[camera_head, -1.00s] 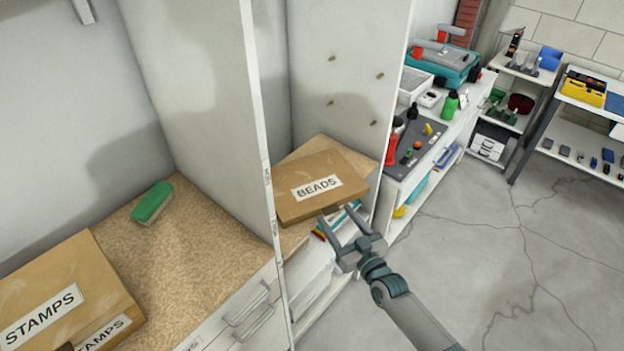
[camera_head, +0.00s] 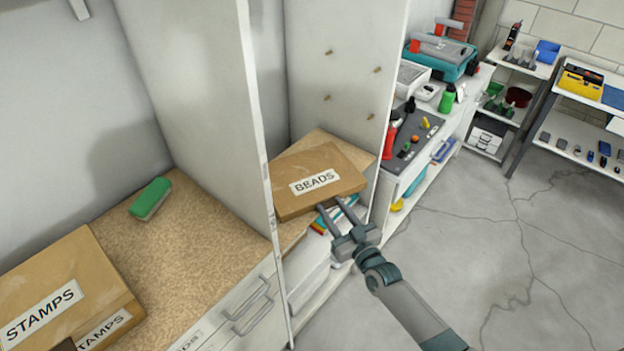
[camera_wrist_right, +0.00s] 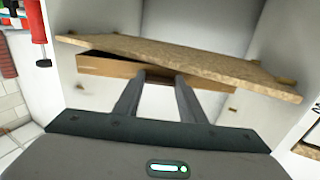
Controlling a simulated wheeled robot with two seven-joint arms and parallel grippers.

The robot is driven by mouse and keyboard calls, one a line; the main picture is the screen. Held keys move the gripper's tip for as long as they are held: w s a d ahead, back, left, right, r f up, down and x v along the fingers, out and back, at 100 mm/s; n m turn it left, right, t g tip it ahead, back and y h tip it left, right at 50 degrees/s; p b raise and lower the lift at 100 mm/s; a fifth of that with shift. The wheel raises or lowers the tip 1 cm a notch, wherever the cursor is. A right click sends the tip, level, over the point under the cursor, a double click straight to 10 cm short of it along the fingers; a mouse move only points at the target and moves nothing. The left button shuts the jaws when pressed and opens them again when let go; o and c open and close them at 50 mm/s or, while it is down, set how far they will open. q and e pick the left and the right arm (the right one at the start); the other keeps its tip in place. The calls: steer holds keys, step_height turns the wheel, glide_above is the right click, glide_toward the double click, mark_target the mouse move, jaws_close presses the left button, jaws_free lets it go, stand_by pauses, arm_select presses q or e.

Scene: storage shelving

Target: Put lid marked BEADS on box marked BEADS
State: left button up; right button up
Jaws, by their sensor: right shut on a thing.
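A flat brown cardboard lid (camera_head: 318,162) with a white BEADS label on top lies on the speckled shelf of the right-hand compartment. My right gripper (camera_head: 331,204) reaches in from the lower right and is shut on the lid's front edge. In the right wrist view, the fingers (camera_wrist_right: 161,80) meet the lid's brown side (camera_wrist_right: 105,68), by the speckled board. I cannot make out a separate box marked BEADS. My left gripper is not in view.
A STAMPS box (camera_head: 60,275) and a green-topped block (camera_head: 151,198) stand in the left compartment. A tall white divider (camera_head: 205,105) separates the compartments. Colored items (camera_head: 335,216) lie below the lid. A bench (camera_head: 445,140) with tools stands right; the floor in front is clear.

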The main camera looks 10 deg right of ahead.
steer(key=shift+r, duration=0.15)
steer(key=shift+r, duration=0.45)
steer(key=r, duration=0.3)
steer(key=shift+s+d+b, duration=0.15)
steer(key=shift+s+b, duration=0.05)
steer(key=shift+b, duration=0.2)
steer(key=s+d+r+b, duration=0.2)
steer(key=s+d+r, duration=0.5)
steer(key=s, duration=0.1)
steer(key=shift+s+d, duration=0.15)
steer(key=shift+s, duration=0.15)
steer(key=shift+f, duration=0.1)
